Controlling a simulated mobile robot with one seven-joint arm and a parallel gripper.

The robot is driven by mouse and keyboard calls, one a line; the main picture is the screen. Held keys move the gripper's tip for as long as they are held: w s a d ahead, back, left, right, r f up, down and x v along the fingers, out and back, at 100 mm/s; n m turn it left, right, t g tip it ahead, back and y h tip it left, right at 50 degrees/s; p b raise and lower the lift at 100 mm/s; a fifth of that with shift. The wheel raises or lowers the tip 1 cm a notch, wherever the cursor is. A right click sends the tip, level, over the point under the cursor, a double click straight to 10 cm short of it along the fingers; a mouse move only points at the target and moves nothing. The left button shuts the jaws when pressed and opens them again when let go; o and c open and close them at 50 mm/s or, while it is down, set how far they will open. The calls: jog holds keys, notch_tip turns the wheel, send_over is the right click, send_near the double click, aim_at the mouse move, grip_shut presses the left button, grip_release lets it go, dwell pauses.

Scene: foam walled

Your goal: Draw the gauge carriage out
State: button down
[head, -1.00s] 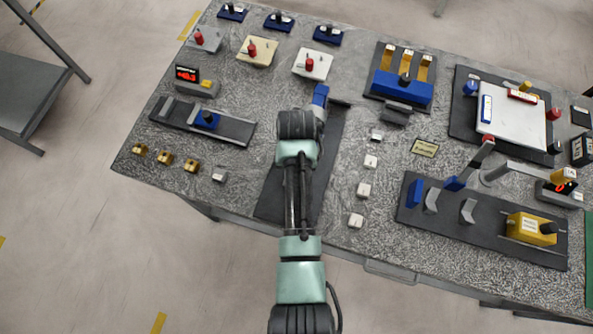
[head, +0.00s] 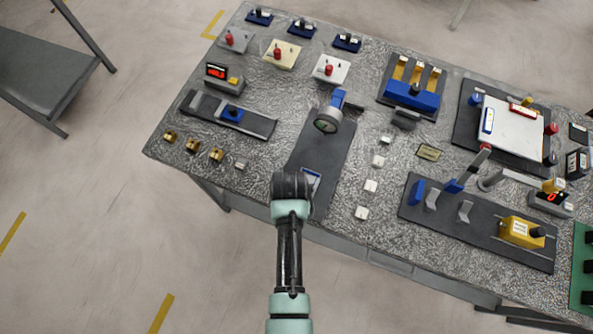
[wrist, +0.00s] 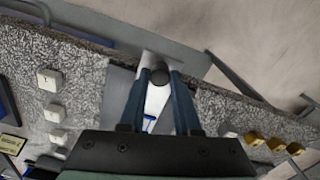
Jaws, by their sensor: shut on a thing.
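A dark track plate (head: 325,153) runs from the middle of the bench to its near edge. A round dial gauge (head: 326,122) and a blue block (head: 338,98) stand at its far end. My gripper (wrist: 160,73) is over the track's near end, with its fingers hidden under my wrist in the head view. In the wrist view its two fingers are shut on a round black knob (wrist: 160,77) on a light grey piece, which I take as the gauge carriage. Most of the carriage is hidden. A blue-outlined pale patch (head: 312,179) shows on the track beside my wrist.
Several white blocks (head: 371,186) stand right of the track, and several brass pieces (head: 193,146) to its left. A left rail (head: 258,126) carries a blue slider (head: 232,113). A yellow block (head: 521,231) is on a right-hand plate. Open floor lies before the bench.

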jog(key=shift+w, duration=0.2)
jog(key=c, duration=0.6)
grip_release()
jog(key=shift+r, duration=0.1)
notch_tip(320, 180, up, 13)
jog(key=shift+f+b, duration=0.1)
jog(key=shift+b, duration=0.65)
